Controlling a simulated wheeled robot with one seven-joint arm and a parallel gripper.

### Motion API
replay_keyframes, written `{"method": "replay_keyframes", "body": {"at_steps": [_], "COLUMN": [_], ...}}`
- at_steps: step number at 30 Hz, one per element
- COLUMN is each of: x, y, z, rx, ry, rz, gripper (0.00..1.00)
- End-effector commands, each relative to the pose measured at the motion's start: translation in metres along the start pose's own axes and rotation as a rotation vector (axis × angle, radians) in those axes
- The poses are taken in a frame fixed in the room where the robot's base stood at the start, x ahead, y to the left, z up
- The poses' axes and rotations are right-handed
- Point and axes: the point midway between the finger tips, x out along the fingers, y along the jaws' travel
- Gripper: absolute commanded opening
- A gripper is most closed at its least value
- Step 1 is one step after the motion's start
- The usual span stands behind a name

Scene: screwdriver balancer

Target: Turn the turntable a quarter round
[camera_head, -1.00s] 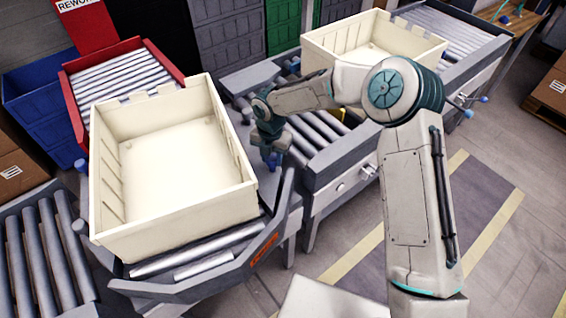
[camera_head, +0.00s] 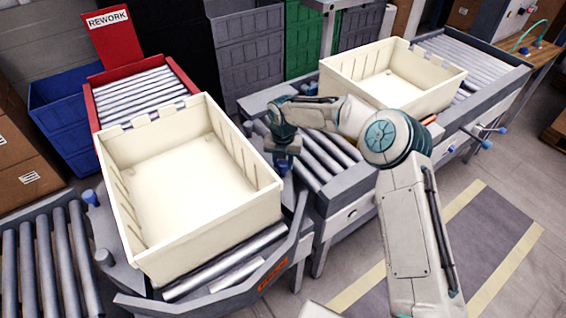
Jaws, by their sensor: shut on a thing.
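The turntable (camera_head: 232,273) stands at the left, with grey rollers on top and an orange-marked outer frame. A large empty cream tote (camera_head: 190,212) sits on it, at an angle to the frame, and hides most of its surface. Blue-topped posts stand at its edge, one at the left (camera_head: 90,197). My gripper (camera_head: 284,166) points down at the turntable's right side, just right of the tote. It is shut on a blue handle (camera_head: 286,187), mostly hidden by the fingers.
A roller conveyor (camera_head: 322,160) adjoins at the right and carries a second cream tote (camera_head: 395,85). A red-railed REWORK conveyor (camera_head: 140,92) lies behind. Another roller lane (camera_head: 48,262) is at the left. Blue (camera_head: 62,120) and grey bins stand behind. Open floor lies at lower right.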

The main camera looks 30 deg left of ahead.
Motion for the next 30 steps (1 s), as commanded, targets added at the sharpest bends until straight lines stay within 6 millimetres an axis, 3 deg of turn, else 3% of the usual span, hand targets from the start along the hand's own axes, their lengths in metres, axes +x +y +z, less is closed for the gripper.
{"method": "replay_keyframes", "body": {"at_steps": [8,9,11,22,26,30], "x": [0.000,0.000,0.000,-0.005,-0.024,-0.054], "y": [0.000,0.000,0.000,0.000,0.001,0.000], "z": [0.000,0.000,0.000,0.000,0.001,0.001], "rx": [-0.001,-0.001,-0.001,-0.001,-0.001,0.000], "ry": [-0.001,-0.001,-0.001,-0.002,-0.005,-0.005], "rz": [0.000,0.000,0.000,0.001,0.002,0.001], "gripper": [0.00,0.42,0.55,0.55,0.55,0.55]}}
